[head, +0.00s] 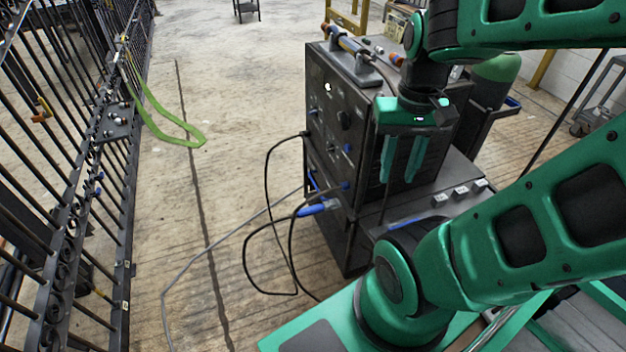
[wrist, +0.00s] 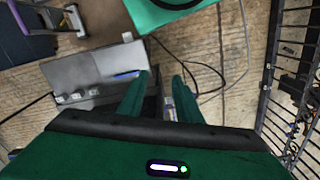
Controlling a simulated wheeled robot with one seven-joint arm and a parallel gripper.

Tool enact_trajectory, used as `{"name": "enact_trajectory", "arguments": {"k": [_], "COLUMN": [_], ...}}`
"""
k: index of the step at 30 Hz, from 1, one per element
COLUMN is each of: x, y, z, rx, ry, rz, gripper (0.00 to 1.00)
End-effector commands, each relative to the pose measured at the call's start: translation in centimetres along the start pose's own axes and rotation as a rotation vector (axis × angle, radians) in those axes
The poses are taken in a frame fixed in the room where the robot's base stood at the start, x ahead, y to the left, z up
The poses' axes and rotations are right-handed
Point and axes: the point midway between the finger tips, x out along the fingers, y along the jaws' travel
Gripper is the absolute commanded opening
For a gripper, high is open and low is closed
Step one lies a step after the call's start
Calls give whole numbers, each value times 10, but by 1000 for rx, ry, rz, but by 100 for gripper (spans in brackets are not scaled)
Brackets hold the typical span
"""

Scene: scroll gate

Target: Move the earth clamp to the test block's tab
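I cannot make out the earth clamp or the test block's tab for certain. A blue-handled piece (head: 318,207) with a cable hangs low at the front of the black welding machine (head: 335,105). A thin blue piece (head: 405,222) lies on the machine cart's grey deck (head: 440,215); a blue piece also shows on the deck in the wrist view (wrist: 127,75). My gripper (head: 401,160) points down beside the machine, above the deck. In the wrist view, its fingers (wrist: 160,76) stand apart with nothing seen held between them.
A black scroll gate (head: 110,125) runs along the left, with small fittings on a plate. A green strap (head: 165,125) hangs from it. Black and grey cables loop over the floor between gate and cart. A green cylinder (head: 497,68) stands behind the machine. The middle floor is otherwise clear.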

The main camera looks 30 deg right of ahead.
Motion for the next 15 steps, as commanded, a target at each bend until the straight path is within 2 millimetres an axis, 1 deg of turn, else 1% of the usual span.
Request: {"name": "enact_trajectory", "arguments": {"k": [3, 5, 6, 8, 11, 12, 14, 15], "x": [0, 0, -4, -5, -6, -7, -7, -8], "y": [0, 0, 3, 0, -20, -34, -62, -84], "z": [0, 0, 6, 4, -20, -33, -52, -65], "rx": [0, -1, -7, -26, -101, -141, -207, -248], "ry": [0, 1, 12, 32, 91, 124, 182, 220], "rz": [0, 0, -4, -5, -1, -2, -11, -23], "gripper": [31, 42, 42, 42, 42, 42, 42, 42]}}
